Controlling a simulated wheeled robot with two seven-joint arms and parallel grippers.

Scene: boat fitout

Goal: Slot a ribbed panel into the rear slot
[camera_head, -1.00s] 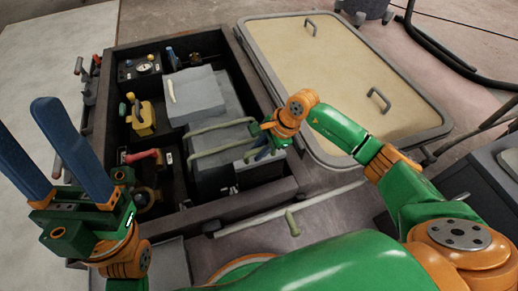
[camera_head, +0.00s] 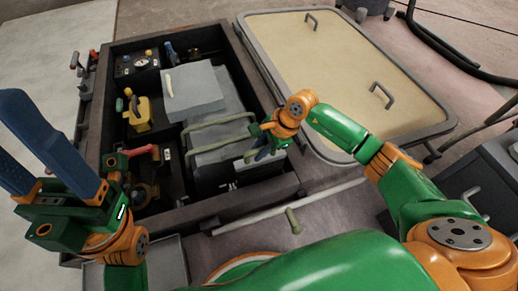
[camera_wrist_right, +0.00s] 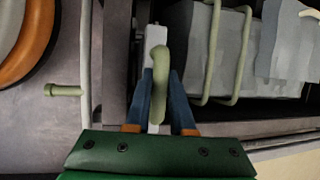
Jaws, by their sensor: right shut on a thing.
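My right gripper (camera_head: 264,150) is at the near right inside edge of the dark box (camera_head: 240,207). In the right wrist view its blue fingers (camera_wrist_right: 161,90) are shut on a pale green handle (camera_wrist_right: 157,62). A narrow light grey strip, seemingly the edge of a panel (camera_wrist_right: 150,32), shows behind that handle. The panel's ribs and the rear slot cannot be made out. Grey blocks with long green bar handles (camera_head: 220,122) lie beside the gripper in the box. My left gripper (camera_head: 22,145) is open and empty at the left, its blue fingers apart.
A loose grey sheet (camera_head: 195,90) lies on the grey blocks. Compartments at the box's left hold a yellow device (camera_head: 139,114), a red-handled valve (camera_head: 140,152) and a gauge (camera_head: 141,61). A beige hatch lid (camera_head: 350,75) lies at right.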

